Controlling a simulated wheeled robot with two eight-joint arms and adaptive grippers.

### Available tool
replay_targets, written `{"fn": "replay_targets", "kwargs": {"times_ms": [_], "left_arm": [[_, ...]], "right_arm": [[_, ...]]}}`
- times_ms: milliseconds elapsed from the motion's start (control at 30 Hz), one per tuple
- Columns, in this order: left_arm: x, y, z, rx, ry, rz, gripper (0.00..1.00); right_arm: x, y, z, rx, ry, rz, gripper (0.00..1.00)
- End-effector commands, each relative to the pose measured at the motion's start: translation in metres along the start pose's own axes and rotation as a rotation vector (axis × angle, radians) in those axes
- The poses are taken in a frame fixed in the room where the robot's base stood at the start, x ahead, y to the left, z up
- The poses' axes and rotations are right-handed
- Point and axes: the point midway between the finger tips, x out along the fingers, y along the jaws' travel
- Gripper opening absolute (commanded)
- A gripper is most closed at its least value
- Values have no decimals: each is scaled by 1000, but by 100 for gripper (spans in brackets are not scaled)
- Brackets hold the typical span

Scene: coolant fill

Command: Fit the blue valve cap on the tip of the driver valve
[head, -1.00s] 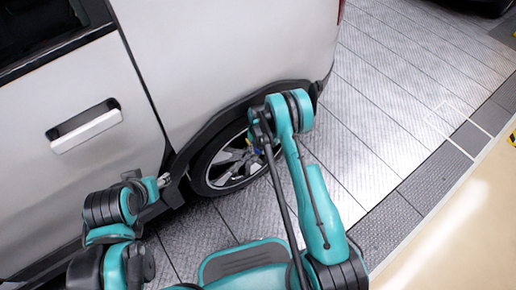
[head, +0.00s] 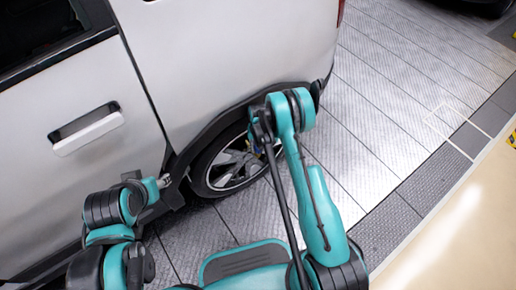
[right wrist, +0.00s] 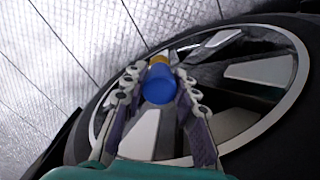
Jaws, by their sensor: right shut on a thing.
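In the right wrist view the blue valve cap (right wrist: 160,84) sits between the fingertips of my right gripper (right wrist: 161,82), which is shut on it. A brass-yellow piece (right wrist: 160,60) shows just beyond the cap's far end, in line with it. It looks like the valve's tip, but I cannot tell whether the cap touches it or is around it. In the head view my right gripper (head: 257,146) is at the wheel (head: 228,166), mostly hidden by its own arm. My left gripper (head: 165,181) is beside the wheel arch; its fingers are too small to read.
The silver spokes (right wrist: 258,70) and rim surround the gripper, with the dark tyre (right wrist: 312,35) outside them. The pale car body (head: 225,60) stands above the wheel. The metal-plate floor (head: 385,100) to the right is clear.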

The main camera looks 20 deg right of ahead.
Motion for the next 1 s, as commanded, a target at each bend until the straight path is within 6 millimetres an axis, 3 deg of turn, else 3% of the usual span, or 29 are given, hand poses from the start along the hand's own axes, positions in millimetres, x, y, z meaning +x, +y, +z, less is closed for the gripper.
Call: {"fn": "replay_targets", "kwargs": {"times_ms": [1000], "left_arm": [[5,0,4,0,0,0,50]], "right_arm": [[0,0,0,0,0,0,10]]}}
